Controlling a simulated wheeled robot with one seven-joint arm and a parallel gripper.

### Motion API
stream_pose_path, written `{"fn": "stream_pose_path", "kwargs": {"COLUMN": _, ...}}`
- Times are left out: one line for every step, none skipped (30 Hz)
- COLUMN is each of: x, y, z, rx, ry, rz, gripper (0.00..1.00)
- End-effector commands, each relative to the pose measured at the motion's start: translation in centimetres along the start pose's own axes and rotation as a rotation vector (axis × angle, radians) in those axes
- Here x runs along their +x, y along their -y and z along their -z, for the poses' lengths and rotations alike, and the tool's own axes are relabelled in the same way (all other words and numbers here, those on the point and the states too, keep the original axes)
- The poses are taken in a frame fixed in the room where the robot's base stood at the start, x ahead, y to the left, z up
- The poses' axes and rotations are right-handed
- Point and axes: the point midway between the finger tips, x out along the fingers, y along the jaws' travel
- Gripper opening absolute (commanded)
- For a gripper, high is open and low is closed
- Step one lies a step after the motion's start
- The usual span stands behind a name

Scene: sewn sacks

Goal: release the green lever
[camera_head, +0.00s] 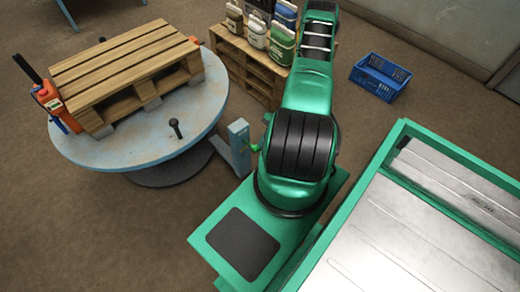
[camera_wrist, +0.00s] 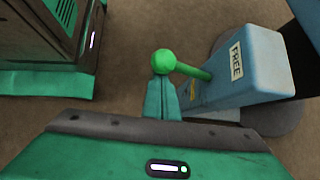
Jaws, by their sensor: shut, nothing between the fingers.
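The green lever (camera_wrist: 192,70) with its round knob sticks out of a light-blue post (camera_wrist: 255,65) bearing a FREE label in the wrist view. In the head view the lever (camera_head: 251,146) shows small beside the post (camera_head: 238,146), at the right edge of the round turntable (camera_head: 205,100). My gripper (camera_wrist: 163,84) is shut, its teal fingers together and empty. In the wrist view its tips appear just below the knob; I cannot tell whether they touch it. The head view does not clearly show my gripper.
A wooden pallet (camera_head: 125,62) with an orange clamp (camera_head: 47,96) sits on the turntable. Several sacks (camera_head: 282,42) stand on another pallet (camera_head: 250,72) behind. A blue crate (camera_head: 378,78) is on the floor. A green-framed metal bed (camera_head: 420,225) fills the right.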

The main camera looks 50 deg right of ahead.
Motion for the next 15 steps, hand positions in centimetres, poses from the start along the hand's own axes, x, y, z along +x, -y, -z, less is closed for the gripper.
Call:
{"fn": "stream_pose_path", "kwargs": {"x": -0.3, "y": 0.2, "z": -0.2, "rx": 0.02, "ry": -0.002, "rz": -0.026, "gripper": 0.0}}
{"fn": "stream_pose_path", "kwargs": {"x": -0.5, "y": 0.3, "z": -0.4, "rx": 0.035, "ry": -0.002, "rz": -0.041, "gripper": 0.0}}
{"fn": "stream_pose_path", "kwargs": {"x": -0.7, "y": 0.4, "z": -0.5, "rx": 0.053, "ry": -0.003, "rz": -0.059, "gripper": 0.0}}
{"fn": "stream_pose_path", "kwargs": {"x": -0.8, "y": 0.5, "z": -0.6, "rx": 0.065, "ry": -0.002, "rz": -0.073, "gripper": 0.0}}
{"fn": "stream_pose_path", "kwargs": {"x": -0.9, "y": 0.6, "z": -0.8, "rx": 0.077, "ry": -0.002, "rz": -0.084, "gripper": 0.0}}
{"fn": "stream_pose_path", "kwargs": {"x": -1.1, "y": 0.6, "z": -0.9, "rx": 0.083, "ry": -0.001, "rz": -0.088, "gripper": 0.0}}
{"fn": "stream_pose_path", "kwargs": {"x": -1.2, "y": 0.6, "z": -1.0, "rx": 0.082, "ry": -0.001, "rz": -0.086, "gripper": 0.0}}
{"fn": "stream_pose_path", "kwargs": {"x": -1.3, "y": 0.7, "z": -1.1, "rx": 0.082, "ry": -0.001, "rz": -0.086, "gripper": 0.0}}
{"fn": "stream_pose_path", "kwargs": {"x": -1.4, "y": 0.8, "z": -1.2, "rx": 0.082, "ry": -0.001, "rz": -0.085, "gripper": 0.0}}
{"fn": "stream_pose_path", "kwargs": {"x": -1.5, "y": 0.8, "z": -1.2, "rx": 0.081, "ry": -0.002, "rz": -0.085, "gripper": 0.0}}
{"fn": "stream_pose_path", "kwargs": {"x": -1.6, "y": 0.9, "z": -1.3, "rx": 0.081, "ry": -0.002, "rz": -0.085, "gripper": 0.0}}
{"fn": "stream_pose_path", "kwargs": {"x": -1.6, "y": 0.9, "z": -1.4, "rx": 0.081, "ry": -0.002, "rz": -0.085, "gripper": 0.0}}
{"fn": "stream_pose_path", "kwargs": {"x": -1.7, "y": 1.0, "z": -1.4, "rx": 0.081, "ry": -0.002, "rz": -0.085, "gripper": 0.0}}
{"fn": "stream_pose_path", "kwargs": {"x": -1.8, "y": 1.0, "z": -1.4, "rx": 0.081, "ry": -0.002, "rz": -0.084, "gripper": 0.0}}
{"fn": "stream_pose_path", "kwargs": {"x": -1.8, "y": 1.0, "z": -1.5, "rx": 0.081, "ry": -0.002, "rz": -0.084, "gripper": 0.0}}
